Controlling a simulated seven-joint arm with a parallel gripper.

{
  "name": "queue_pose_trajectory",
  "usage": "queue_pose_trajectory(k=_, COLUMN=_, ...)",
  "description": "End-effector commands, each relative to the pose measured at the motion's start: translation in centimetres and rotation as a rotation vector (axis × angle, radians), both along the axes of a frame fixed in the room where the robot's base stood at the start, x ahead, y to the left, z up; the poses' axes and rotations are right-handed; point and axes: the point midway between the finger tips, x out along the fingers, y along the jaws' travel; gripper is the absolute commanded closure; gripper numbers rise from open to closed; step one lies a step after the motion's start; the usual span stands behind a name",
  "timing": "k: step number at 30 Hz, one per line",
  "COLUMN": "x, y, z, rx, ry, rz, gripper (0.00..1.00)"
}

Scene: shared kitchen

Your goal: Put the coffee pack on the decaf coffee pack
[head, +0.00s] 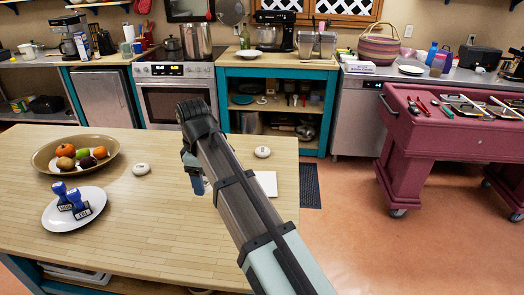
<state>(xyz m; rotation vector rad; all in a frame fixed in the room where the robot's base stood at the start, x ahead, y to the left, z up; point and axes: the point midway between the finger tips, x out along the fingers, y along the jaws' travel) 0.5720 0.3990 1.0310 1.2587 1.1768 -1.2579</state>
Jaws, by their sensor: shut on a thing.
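My gripper (194,178) is over the middle of the wooden table, pointing down. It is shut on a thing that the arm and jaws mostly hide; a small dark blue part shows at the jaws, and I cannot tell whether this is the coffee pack. No pack is clearly readable as the decaf coffee pack. Two blue-topped items with dark labels, one (61,194) behind the other (78,204), stand on a white oval plate (60,222) at the table's left, well apart from my gripper.
A bowl of fruit (45,161) stands at the back left of the table (150,245). White round discs lie left (141,169) and right (262,152) of my gripper. A flat white square (266,183) lies beside my arm. The table's front middle is clear. A red cart (440,130) stands right.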

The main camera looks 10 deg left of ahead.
Motion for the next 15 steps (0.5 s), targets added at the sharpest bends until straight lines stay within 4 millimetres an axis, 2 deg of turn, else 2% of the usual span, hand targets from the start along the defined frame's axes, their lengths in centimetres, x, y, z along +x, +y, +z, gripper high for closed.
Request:
queue_pose_trajectory(k=1, x=1.6, y=-1.0, z=0.1, rx=0.000, ry=0.000, rz=-0.027, gripper=0.66)
queue_pose_trajectory(k=11, x=11.0, y=-7.6, z=0.5, rx=-0.001, ry=0.001, rz=-0.180, gripper=0.66)
queue_pose_trajectory(k=15, x=15.6, y=-10.6, z=0.9, rx=-0.001, ry=0.000, rz=-0.244, gripper=0.66)
